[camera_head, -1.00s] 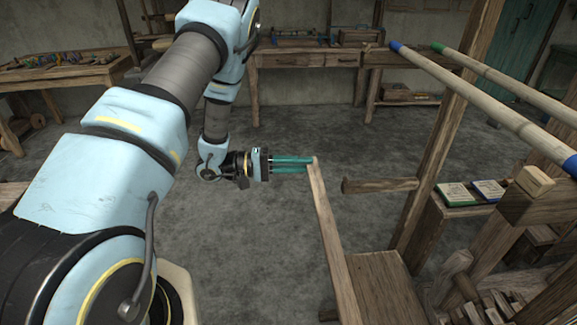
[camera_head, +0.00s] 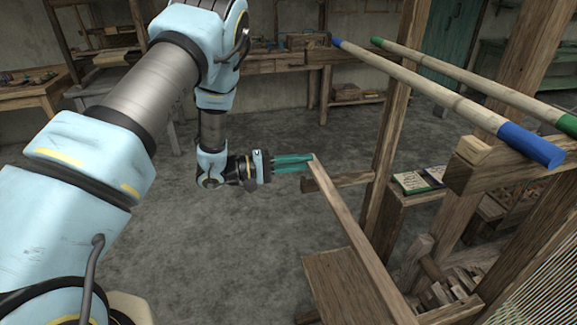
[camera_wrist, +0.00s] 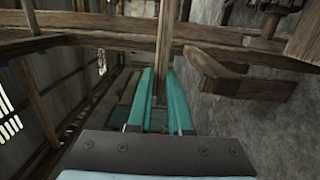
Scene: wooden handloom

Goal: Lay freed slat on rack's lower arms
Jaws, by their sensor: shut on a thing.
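My gripper (camera_head: 310,160) has teal fingers and is shut on the near end of a long, thin wooden slat (camera_head: 350,226). The slat runs down to the right in the head view, and its far end is not clear. In the wrist view the slat (camera_wrist: 168,40) stands between the two fingers (camera_wrist: 160,78). The rack's wooden post (camera_head: 392,125) rises right of my gripper. A short lower arm (camera_head: 345,179) juts left from it, and the slat crosses in front of this arm in the picture. Whether they touch, I cannot tell. Another lower arm is not clearly seen.
Two long rods, one blue-ended (camera_head: 530,146) and one green-ended (camera_head: 480,83), lie above on the right. A wooden bench seat (camera_head: 330,272) is below the slat. A small stand with booklets (camera_head: 410,182) is behind the post. Grey floor at left is clear.

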